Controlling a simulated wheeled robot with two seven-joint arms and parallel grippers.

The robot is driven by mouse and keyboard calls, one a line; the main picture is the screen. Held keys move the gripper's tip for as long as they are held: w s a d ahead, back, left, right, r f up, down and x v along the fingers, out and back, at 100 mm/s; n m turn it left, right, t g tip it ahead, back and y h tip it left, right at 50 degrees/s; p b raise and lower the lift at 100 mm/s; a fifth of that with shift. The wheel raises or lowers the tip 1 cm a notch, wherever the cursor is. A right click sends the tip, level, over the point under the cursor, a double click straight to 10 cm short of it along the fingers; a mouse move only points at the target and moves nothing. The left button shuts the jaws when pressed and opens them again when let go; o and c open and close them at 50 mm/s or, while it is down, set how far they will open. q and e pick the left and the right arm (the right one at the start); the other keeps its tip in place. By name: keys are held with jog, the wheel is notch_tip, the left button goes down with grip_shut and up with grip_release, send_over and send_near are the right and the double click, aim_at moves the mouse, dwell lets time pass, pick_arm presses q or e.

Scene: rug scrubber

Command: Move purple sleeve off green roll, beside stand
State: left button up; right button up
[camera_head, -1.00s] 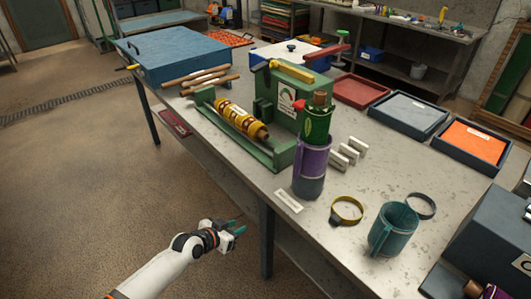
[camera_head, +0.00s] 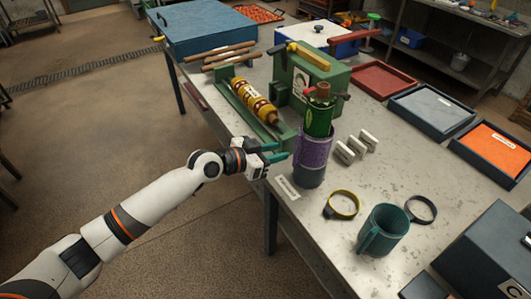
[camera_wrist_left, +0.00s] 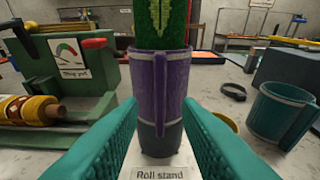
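The purple sleeve (camera_head: 312,152) is around the lower part of the upright green roll (camera_head: 319,121). Both rise from the dark grey roll stand (camera_head: 310,179) on the table. In the left wrist view the sleeve (camera_wrist_left: 140,85) shows a vertical handle facing me, with the green roll (camera_wrist_left: 160,22) above and the stand (camera_wrist_left: 152,138) below. My left gripper (camera_head: 277,153) is just left of the sleeve at about its height. In the wrist view its teal fingers (camera_wrist_left: 162,112) are open, with the handle between them in the picture; no contact is visible. My right gripper is not in view.
A "Roll stand" label (camera_head: 287,187) lies before the stand. A green machine (camera_head: 310,80) and a yellow roll (camera_head: 254,101) are behind and left. White blocks (camera_head: 356,147), a yellow-and-black ring (camera_head: 342,204) and a teal mug (camera_head: 383,230) are nearby. Bare tabletop (camera_head: 410,170) lies to the right.

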aim_at(295, 148)
pick_arm(q)
jog(key=b+x, duration=0.1)
jog(key=x, duration=0.2)
jog(key=shift+d+f+b, duration=0.15)
jog(key=shift+f+b, duration=0.05)
jog(key=shift+b, duration=0.1)
jog(key=shift+b+x, duration=0.75)
jog(key=shift+x, duration=0.35)
jog(key=shift+w+d+r, duration=0.1)
jog(key=shift+w+d, duration=0.1)
jog(key=shift+w, duration=0.05)
